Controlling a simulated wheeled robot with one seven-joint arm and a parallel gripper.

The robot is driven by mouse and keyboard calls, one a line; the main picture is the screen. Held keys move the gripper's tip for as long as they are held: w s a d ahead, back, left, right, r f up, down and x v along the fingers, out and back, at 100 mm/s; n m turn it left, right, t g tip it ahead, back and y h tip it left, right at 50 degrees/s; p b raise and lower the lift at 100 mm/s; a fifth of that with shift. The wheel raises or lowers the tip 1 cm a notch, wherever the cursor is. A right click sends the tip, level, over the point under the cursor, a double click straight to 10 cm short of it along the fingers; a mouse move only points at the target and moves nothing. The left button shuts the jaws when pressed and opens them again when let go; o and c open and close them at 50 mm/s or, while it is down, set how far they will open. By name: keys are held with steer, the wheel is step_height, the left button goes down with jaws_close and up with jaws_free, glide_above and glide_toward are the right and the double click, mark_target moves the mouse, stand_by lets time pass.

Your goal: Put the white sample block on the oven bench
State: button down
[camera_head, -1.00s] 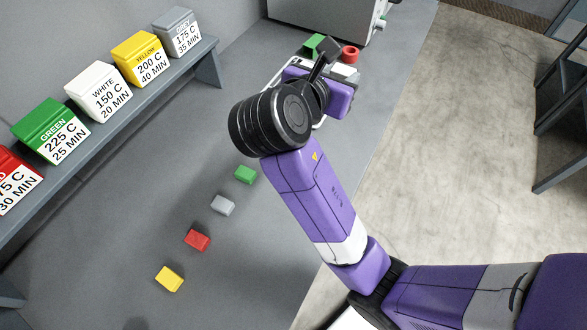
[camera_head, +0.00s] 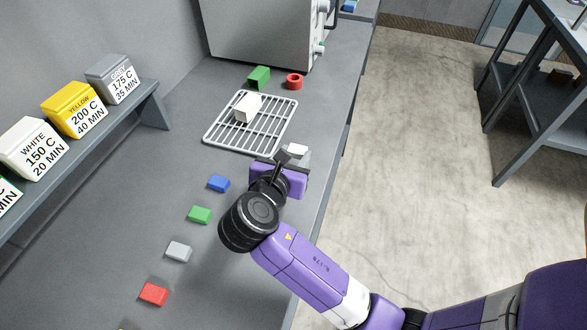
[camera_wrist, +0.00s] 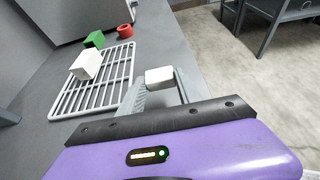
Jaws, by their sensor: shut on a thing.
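The small white sample block (camera_wrist: 159,77) is between the fingertips of my gripper (camera_wrist: 160,88), which is shut on it in the wrist view. In the head view the white block (camera_head: 297,150) shows just beyond my gripper (camera_head: 287,158). The block appears over the grey bench (camera_head: 225,290), to the right of the wire rack's near end. I cannot tell whether it touches the bench top. The oven-like grey box (camera_head: 265,30) stands at the far end of this bench. My wrist hides part of the bench.
A wire rack (camera_head: 206,138) bears a larger white block (camera_head: 248,107). A green block (camera_head: 259,77) and a red ring (camera_head: 294,81) lie beyond it. Blue (camera_head: 219,183), green (camera_head: 200,215), grey (camera_head: 178,251) and red (camera_head: 153,294) blocks form a row. Labelled bins line the left shelf.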

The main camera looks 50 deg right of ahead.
steer(key=shift+f, duration=2.25)
steer(key=c, duration=0.8)
jaws_free()
steer(key=shift+f, duration=0.1)
steer(key=shift+c, duration=0.2)
steer(key=shift+a+b, duration=0.1)
steer(key=shift+b, duration=0.2)
steer(key=v, duration=1.2)
steer(key=shift+p, duration=0.3)
steer(key=shift+s, duration=0.1)
